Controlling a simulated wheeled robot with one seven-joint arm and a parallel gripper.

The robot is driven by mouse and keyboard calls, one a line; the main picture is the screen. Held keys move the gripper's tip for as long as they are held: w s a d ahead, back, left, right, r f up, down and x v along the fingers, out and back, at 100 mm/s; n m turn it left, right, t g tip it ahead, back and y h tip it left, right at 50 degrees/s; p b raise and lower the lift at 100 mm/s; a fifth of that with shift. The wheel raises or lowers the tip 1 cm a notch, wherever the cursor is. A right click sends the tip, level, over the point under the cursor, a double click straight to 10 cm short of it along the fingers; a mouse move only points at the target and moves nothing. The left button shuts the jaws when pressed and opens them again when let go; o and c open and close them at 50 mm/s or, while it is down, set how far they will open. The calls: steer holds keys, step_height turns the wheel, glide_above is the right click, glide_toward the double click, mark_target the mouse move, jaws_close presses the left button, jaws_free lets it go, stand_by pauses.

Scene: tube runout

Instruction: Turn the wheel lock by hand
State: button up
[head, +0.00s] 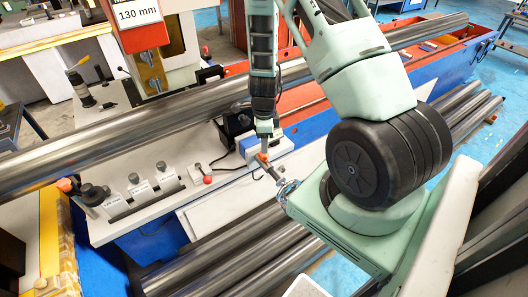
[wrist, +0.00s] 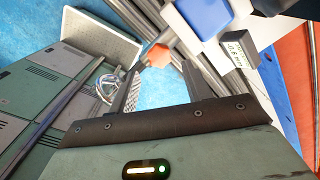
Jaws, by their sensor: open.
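A small bright metal wheel with spokes (wrist: 107,88) shows left of my fingers in the wrist view, beside a green panelled surface. A bright ring that looks like the same wheel (head: 288,190) is in the head view, below and right of my gripper (head: 268,165). I cannot tell for sure that this is the wheel lock. In the wrist view my gripper (wrist: 160,68) is open, with nothing between its fingers. An orange faceted piece (wrist: 156,55) shows just beyond the fingertips. The wheel stands apart from the fingers.
A long steel tube (head: 130,135) crosses the machine. Several more tubes (head: 235,265) lie below. A red head marked 130 mm (head: 135,30) hangs at upper left. A red button (head: 208,180) and labelled blocks (head: 140,190) sit on the white bed. Blue floor (head: 505,85) is open at right.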

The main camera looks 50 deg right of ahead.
mark_target(264, 156)
steer(key=shift+f+b, duration=1.45)
steer(key=shift+f, duration=0.75)
steer(key=shift+a+f, duration=0.1)
steer(key=c, duration=0.8)
